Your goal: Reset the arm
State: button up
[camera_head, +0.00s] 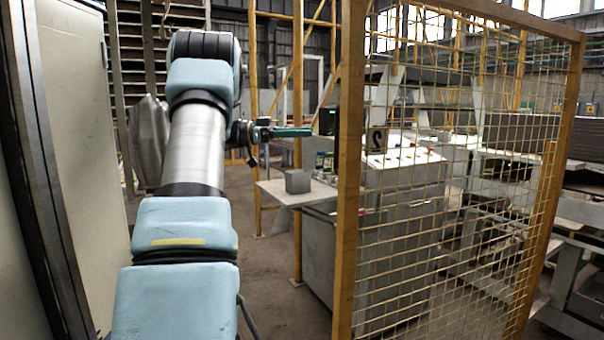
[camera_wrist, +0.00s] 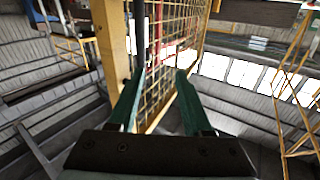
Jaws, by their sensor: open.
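My arm stretches forward and up through the left half of the head view. My gripper (camera_head: 288,132) points right at its far end, seen side-on above a small table. In the wrist view my gripper (camera_wrist: 160,76) shows two green fingers set apart, with nothing held between them. A grey block (camera_head: 298,181), which looks like the hollow brick, sits on the light table (camera_head: 272,191), lower than the gripper and apart from it. The wrist view does not clearly show the block.
A yellow-framed wire mesh fence (camera_head: 462,165) stands close on the right. A grey control cabinet (camera_head: 405,225) is behind it. A pale panel (camera_head: 75,130) stands close on the left. Small containers (camera_head: 324,160) are on the table behind the block. Bare floor (camera_head: 270,270) lies before the table.

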jog(key=w+d+n+t+y, duration=0.2)
jog(key=w+n+t+y, duration=0.45)
jog(key=t, duration=0.75)
jog(key=s+a+f+n+y, duration=0.4)
jog(key=a+f+n+y, duration=0.2)
jog(key=f+n+y, duration=0.5)
jog(key=s+f+g, duration=0.3)
jog(key=s+f, duration=0.2)
jog(key=s, duration=0.5)
jog(key=s+f+g, duration=0.4)
jog(key=s+f, duration=0.2)
jog(key=s, duration=0.4)
jog(key=s+f+g, duration=0.4)
jog(key=s+f, duration=0.1)
jog(key=s, duration=0.5)
jog(key=shift+s+a+f+n+y, duration=0.15)
jog(key=shift+s+a+n+y, duration=0.2)
jog(key=shift+a, duration=0.05)
